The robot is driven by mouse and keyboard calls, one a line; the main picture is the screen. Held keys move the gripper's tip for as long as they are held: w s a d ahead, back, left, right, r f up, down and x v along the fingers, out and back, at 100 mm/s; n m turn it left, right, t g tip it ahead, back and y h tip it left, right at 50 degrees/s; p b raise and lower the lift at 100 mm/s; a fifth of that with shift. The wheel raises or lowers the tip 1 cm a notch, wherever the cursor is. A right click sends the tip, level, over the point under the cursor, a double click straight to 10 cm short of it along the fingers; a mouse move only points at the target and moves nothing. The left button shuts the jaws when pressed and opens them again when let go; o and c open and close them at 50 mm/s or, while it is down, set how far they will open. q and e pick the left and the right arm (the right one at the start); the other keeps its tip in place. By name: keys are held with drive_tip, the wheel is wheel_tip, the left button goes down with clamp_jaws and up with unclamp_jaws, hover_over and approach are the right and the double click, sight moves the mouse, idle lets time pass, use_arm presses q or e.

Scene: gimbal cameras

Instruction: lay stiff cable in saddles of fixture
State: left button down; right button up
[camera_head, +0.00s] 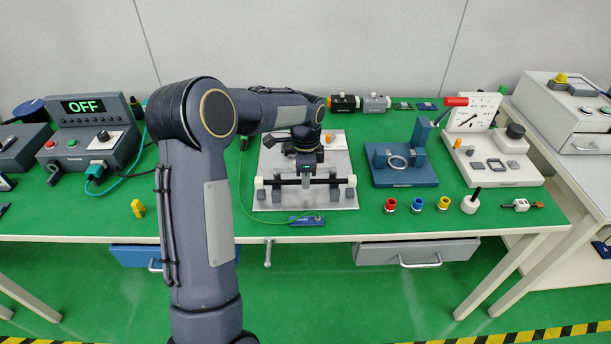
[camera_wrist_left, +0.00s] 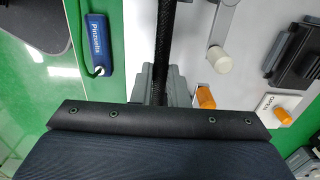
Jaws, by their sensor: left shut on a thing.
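The fixture is a pale grey plate (camera_head: 338,150) with grey saddle blocks along its front, one of them at the right (camera_head: 334,194). The stiff cable (camera_head: 285,182) is a straight black rod lying left to right across the fixture at the saddles. My left gripper (camera_head: 306,181) points down over the fixture and is shut on the cable near its middle. In the left wrist view the cable (camera_wrist_left: 165,40) runs down to a grey saddle (camera_wrist_left: 149,85). The gripper's dark body hides the fingertips there. I cannot tell whether the cable is seated. My right gripper is out of view.
A blue tag (camera_head: 306,220) on a green cord lies at the plate's front edge. A blue fixture with a ring (camera_head: 402,177) stands to the right. Red, blue and yellow pieces (camera_head: 417,204) stand near the front edge. A control box (camera_head: 90,140) showing OFF stands left.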

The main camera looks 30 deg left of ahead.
use_arm(q)
drive_tip(key=shift+f+b, duration=0.6)
drive_tip(key=shift+f, duration=0.65)
drive_tip(key=c, duration=1.3)
unclamp_jaws()
drive_tip(key=shift+c, duration=0.2)
drive_tip(key=shift+r, duration=3.95)
